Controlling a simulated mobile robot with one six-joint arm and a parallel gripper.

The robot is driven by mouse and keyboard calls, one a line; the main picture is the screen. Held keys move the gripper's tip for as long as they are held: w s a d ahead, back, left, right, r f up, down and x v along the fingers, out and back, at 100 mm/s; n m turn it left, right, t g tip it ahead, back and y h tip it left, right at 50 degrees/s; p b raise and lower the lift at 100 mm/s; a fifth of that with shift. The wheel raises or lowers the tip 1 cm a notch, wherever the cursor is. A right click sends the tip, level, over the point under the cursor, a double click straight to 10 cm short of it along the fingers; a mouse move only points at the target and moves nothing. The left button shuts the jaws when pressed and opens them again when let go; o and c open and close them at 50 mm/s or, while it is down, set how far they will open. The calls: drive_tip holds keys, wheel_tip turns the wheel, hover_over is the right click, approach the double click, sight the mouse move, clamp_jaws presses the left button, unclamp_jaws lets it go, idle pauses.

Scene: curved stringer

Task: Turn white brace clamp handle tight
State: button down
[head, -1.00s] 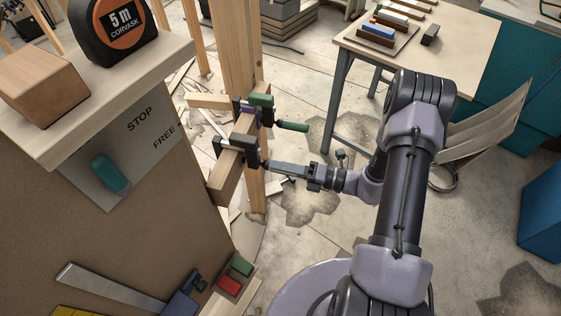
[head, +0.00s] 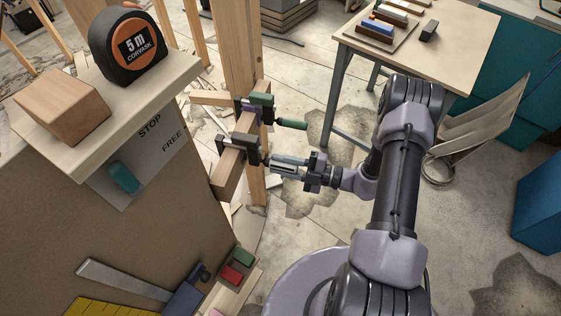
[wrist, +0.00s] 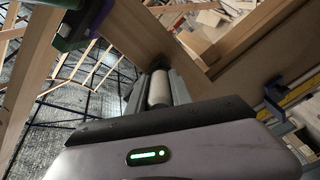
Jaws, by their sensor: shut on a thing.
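The white clamp handle (wrist: 158,88) shows in the wrist view as a pale cylinder between my two fingers. My gripper (head: 272,165) is shut on it; it also shows in the wrist view (wrist: 158,93). The fingers cover most of the handle in the head view. The dark clamp body (head: 240,149) sits on the wooden brace (head: 228,176), just left of my fingertips. The handle points out from the clamp towards my gripper. I cannot tell from the frames how tight the clamp is.
A second clamp with a green handle (head: 292,124) sits just above and behind my gripper on the post (head: 239,50). A bench (head: 150,85) with a tape measure (head: 128,45) and a wooden block (head: 62,105) is at the left. A table (head: 450,55) stands at the back right.

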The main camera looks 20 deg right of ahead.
drive_tip(key=m+p, duration=0.1)
drive_tip(key=m, duration=0.4)
drive_tip(key=shift+m, duration=0.3)
drive_tip(key=m, duration=0.5)
drive_tip(key=shift+s+m+p, duration=0.1)
drive_tip(key=shift+m+p, duration=0.25)
drive_tip(key=shift+m, duration=0.05)
drive_tip(key=c, duration=1.1)
unclamp_jaws()
drive_tip(key=shift+c, duration=0.2)
drive_tip(key=shift+d+m, duration=0.1)
drive_tip(key=shift+m, duration=0.2)
drive_tip(key=v, duration=1.7)
drive_tip(key=shift+s, duration=0.2)
